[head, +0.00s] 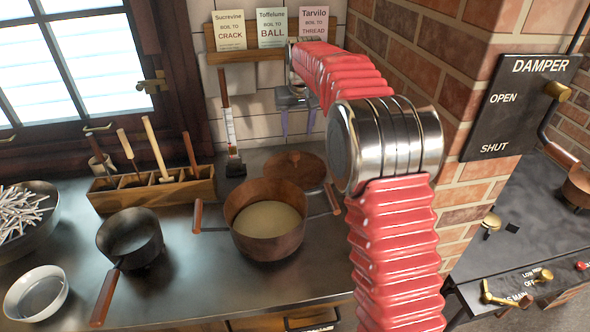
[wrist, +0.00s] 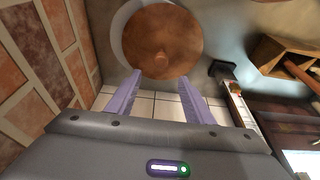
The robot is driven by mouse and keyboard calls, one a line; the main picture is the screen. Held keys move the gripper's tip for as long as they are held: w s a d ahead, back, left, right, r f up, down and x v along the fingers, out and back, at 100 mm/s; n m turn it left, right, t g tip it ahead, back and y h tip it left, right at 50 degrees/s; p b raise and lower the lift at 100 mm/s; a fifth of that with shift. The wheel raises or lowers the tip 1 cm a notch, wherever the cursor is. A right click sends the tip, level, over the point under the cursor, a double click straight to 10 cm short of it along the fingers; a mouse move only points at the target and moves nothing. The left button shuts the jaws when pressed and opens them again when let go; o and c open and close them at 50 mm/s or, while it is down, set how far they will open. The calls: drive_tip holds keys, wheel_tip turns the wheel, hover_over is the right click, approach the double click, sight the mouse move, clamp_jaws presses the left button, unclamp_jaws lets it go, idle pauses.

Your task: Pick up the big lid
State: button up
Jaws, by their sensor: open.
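The big lid (head: 303,172) is a round brown, copper-looking disc with a small knob on top. It is on the counter behind the copper pot, near the brick corner, and the pot's rim hides part of its front edge. My gripper (head: 298,134) is above and behind the lid in the head view, with its purple fingers apart and pointing down. In the wrist view the lid (wrist: 165,30) is ahead of the open fingers (wrist: 159,78), its knob (wrist: 160,58) roughly in line with the gap. Nothing is between the fingers.
The copper pot (head: 280,240) holds a pale yellow content and has side handles. A dark saucepan (head: 130,250), a wooden tool box (head: 170,190), a white bowl (head: 38,300) and an upright thermometer-like tool (head: 230,135) are left. The brick wall (head: 455,110) is close on the right.

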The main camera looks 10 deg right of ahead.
sight(295, 153)
drive_tip(key=x, duration=0.8)
drive_tip(key=shift+x, duration=2.65)
drive_tip(key=shift+s+a, duration=0.1)
drive_tip(key=shift+s, duration=0.1)
drive_tip(key=shift+c, duration=0.5)
clamp_jaws()
